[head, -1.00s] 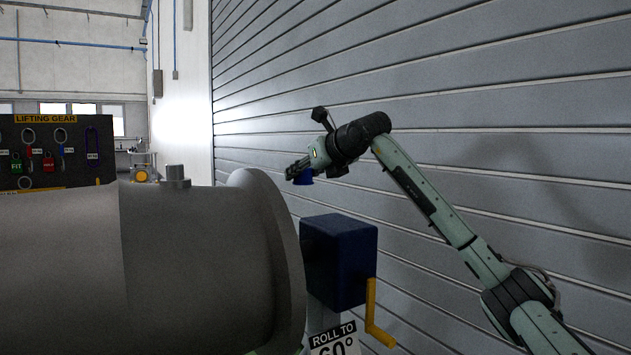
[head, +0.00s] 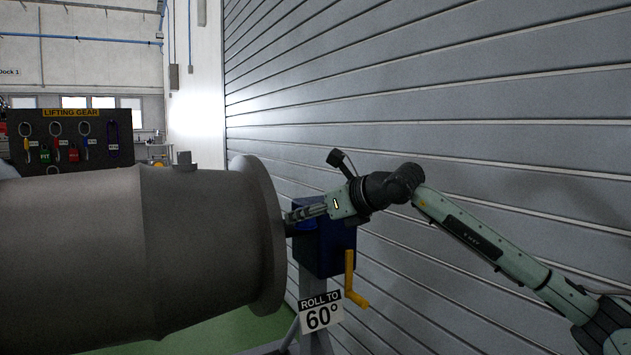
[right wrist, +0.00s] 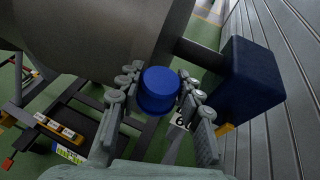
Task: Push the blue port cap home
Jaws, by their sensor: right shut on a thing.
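My right gripper (head: 290,220) reaches in from the right, its fingers pointing left at the edge of the grey engine casing's end flange (head: 262,240). In the right wrist view the blue port cap (right wrist: 160,88) sits between the fingers of my right gripper (right wrist: 157,95), which is shut on it. No open port shows clearly. My left gripper is not in view.
A dark blue box (head: 312,250) with a yellow crank (head: 350,285) stands right behind the gripper, above a "ROLL TO 60°" sign (head: 320,312). A grey shutter wall (head: 450,110) fills the right. A lifting gear board (head: 70,140) stands far left.

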